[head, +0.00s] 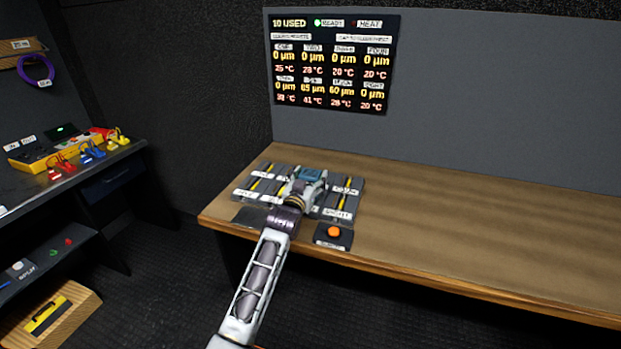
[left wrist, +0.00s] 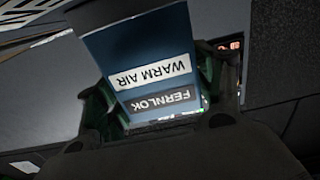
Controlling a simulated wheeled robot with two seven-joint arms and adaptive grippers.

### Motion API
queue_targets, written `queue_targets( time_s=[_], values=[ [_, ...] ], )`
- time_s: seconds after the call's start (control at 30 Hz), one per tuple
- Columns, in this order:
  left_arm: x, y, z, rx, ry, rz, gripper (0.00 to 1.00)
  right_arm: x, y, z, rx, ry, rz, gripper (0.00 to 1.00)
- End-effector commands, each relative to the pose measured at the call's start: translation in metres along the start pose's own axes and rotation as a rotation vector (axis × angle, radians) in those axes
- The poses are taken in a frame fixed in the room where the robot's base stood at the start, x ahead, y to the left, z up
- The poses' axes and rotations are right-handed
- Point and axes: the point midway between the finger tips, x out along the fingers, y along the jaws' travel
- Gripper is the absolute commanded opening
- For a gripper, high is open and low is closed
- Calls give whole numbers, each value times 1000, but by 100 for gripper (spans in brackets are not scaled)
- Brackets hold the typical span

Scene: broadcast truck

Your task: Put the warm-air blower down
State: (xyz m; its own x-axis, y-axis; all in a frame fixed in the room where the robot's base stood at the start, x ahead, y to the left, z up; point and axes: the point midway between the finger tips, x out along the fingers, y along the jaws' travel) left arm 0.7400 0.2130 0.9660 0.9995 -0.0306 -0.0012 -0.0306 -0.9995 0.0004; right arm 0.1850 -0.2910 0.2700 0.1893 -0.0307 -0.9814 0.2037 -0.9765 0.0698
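The warm-air blower (left wrist: 150,60) is a blue block labelled "WARM AIR" and "FERNLOK", upside down in the left wrist view. My left gripper (left wrist: 163,98) has a dark finger on each side of it and is shut on it. In the head view the left gripper (head: 305,187) and the blower's teal top (head: 309,174) are over the middle of the labelled grey pads on the wooden bench (head: 450,220). The arm and gripper hide some pads. I cannot tell whether the blower touches anything below. My right gripper is not in view.
An orange button on a black box (head: 333,235) sits at the bench's front edge. A wall screen (head: 332,62) shows readings in µm and °C. The bench right of the pads is clear. A dark side table (head: 75,165) with coloured connectors stands left, above a wooden box (head: 48,318).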

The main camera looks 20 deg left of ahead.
Motion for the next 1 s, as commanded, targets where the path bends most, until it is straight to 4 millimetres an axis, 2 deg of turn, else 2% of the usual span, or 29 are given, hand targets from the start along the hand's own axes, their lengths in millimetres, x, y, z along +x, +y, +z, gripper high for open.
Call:
queue_targets(
  time_s=[0.27, 0.57, 0.8, 1.0],
  values=[
    [0, 0, 0, 0, 1, 0, 80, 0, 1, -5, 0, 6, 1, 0],
    [-1, 0, -5, 0, 2, 0, 80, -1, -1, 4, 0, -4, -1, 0],
    [-15, 0, -4, 0, 0, 0, 80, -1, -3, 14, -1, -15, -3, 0],
    [-33, 0, -4, 0, 0, 0, 80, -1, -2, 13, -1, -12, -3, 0]
  ],
)
